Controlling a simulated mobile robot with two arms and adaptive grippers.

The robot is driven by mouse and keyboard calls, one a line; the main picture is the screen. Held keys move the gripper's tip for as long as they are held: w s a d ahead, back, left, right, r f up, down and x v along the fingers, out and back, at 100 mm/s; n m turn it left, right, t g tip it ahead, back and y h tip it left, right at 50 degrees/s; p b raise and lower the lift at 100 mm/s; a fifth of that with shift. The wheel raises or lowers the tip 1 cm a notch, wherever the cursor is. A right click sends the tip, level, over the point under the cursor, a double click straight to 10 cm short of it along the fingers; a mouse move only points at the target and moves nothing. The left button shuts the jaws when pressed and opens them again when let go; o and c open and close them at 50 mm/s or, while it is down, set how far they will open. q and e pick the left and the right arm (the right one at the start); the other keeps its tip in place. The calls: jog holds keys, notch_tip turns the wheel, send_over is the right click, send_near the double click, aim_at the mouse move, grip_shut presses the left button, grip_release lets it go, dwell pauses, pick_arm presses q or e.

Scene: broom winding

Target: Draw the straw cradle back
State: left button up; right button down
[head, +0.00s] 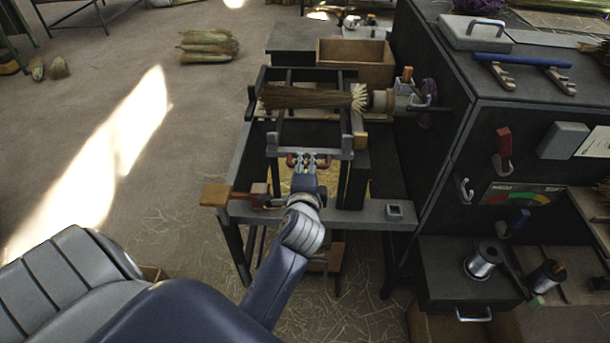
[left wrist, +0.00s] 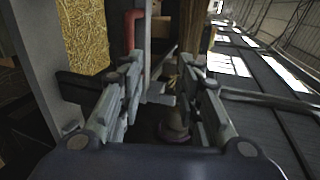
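The straw cradle (head: 283,127) is a dark open frame on the bench. A straw bundle (head: 305,97) lies across it, its pale flared end toward the metal holder (head: 384,100) on the right. My left gripper (head: 308,160) is at the cradle's near crossbar, beside small red parts. In the left wrist view, the fingers of my left gripper (left wrist: 166,72) are spread apart with nothing clearly between them. A red bent bar (left wrist: 133,30) shows just beyond the left finger there. Contact with it cannot be told. My right gripper is not in view.
A wooden-ended lever (head: 216,195) sticks out at the bench's left. A dark cabinet (head: 425,75) with a red-handled switch (head: 503,142) stands at the right. A wooden box (head: 355,62) is behind the cradle. The floor at left is mostly open, with straw bundles (head: 207,46) farther back.

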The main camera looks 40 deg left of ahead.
pick_arm(q)
jog(key=shift+p+v, duration=0.6)
jog(key=shift+v, duration=1.5)
jog(key=shift+f, duration=0.15)
jog(key=shift+p, duration=0.3)
